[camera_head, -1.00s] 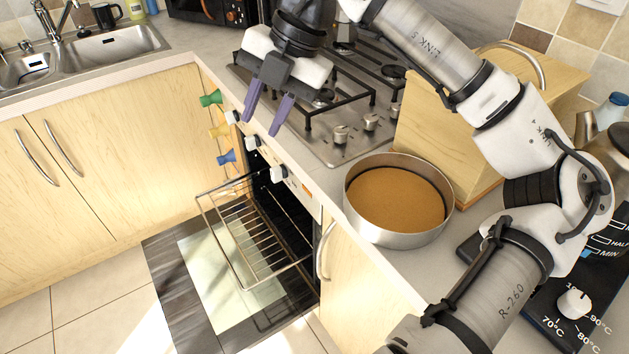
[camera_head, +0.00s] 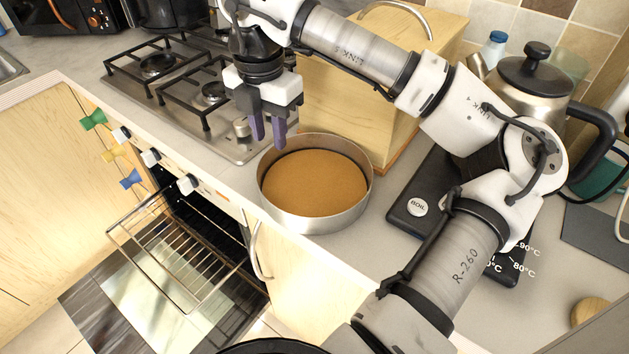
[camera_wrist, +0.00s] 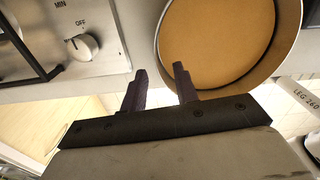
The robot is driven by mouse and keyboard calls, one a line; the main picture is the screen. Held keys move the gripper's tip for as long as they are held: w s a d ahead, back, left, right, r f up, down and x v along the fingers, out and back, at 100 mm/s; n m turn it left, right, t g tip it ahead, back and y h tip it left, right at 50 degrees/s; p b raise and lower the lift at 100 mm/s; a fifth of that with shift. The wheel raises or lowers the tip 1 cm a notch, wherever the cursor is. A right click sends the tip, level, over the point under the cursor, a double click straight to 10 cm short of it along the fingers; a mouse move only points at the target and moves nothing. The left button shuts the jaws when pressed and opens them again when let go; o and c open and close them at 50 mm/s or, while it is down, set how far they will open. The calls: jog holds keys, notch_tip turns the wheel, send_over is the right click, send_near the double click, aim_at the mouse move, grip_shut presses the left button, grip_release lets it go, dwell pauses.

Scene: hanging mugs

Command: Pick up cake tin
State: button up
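The cake tin (camera_head: 314,186) is a round silver tin with a brown cake inside. It stands on the worktop, right of the hob and close to the front edge. In the wrist view the cake tin (camera_wrist: 224,84) fills the upper right. My gripper (camera_head: 267,141) hangs fingers-down just behind and left of the tin's rim, apart from it as far as I can tell.
A gas hob (camera_head: 180,88) with knobs lies left of the tin. A wooden box (camera_head: 355,90) stands close behind it. A kettle (camera_head: 530,85) and its black base (camera_head: 421,190) are at the right. Below, an oven is open with its wire rack (camera_head: 180,250) out.

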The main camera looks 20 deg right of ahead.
aim_at(270, 151)
notch_tip(270, 151, down, 5)
jog(key=shift+a+r+p, duration=0.1)
jog(key=shift+a+p, duration=0.05)
jog(key=shift+p, duration=0.45)
jog(key=shift+c, duration=0.3)
grip_shut()
